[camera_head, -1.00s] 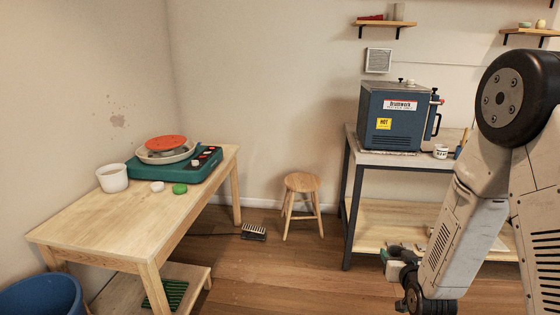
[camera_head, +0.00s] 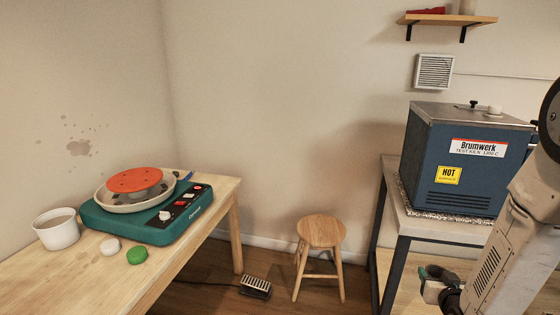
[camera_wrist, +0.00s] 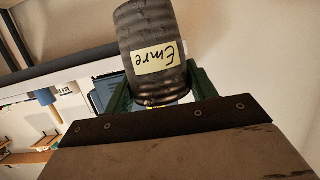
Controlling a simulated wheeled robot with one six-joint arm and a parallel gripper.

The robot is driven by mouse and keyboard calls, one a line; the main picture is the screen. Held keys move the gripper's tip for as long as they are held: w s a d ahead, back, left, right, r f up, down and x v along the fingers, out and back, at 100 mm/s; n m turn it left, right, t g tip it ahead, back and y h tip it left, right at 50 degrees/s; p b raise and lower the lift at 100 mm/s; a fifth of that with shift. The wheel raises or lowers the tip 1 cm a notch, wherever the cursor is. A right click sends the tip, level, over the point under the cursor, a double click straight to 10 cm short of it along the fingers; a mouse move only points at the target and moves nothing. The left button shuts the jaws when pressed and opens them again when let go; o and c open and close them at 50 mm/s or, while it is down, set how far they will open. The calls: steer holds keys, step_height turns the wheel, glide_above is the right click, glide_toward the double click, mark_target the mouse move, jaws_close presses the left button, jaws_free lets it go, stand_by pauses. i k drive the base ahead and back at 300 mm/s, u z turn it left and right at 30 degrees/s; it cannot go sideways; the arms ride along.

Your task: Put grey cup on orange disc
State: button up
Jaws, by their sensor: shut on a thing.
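The grey cup (camera_wrist: 152,32) is a dark, ribbed cylinder with a pale label reading "Emre", seen upside down in the wrist view. My gripper (camera_wrist: 162,88) is shut on it, with a green finger on each side. The orange disc (camera_head: 134,180) is on the pottery wheel on the wooden table at the left, well away from my gripper. Its top looks bare.
The green wheel base (camera_head: 150,228) has knobs on its front. A white tub (camera_head: 57,232), a white lid (camera_head: 110,246) and a green lid (camera_head: 137,256) are near it. A stool (camera_head: 320,235) and a pedal (camera_head: 256,287) are on the floor. The kiln (camera_head: 465,165) stands at the right.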

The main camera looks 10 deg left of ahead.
mark_target(134, 177)
steer(key=u, duration=0.5)
steer(key=i, duration=1.65)
steer(key=u, duration=0.65)
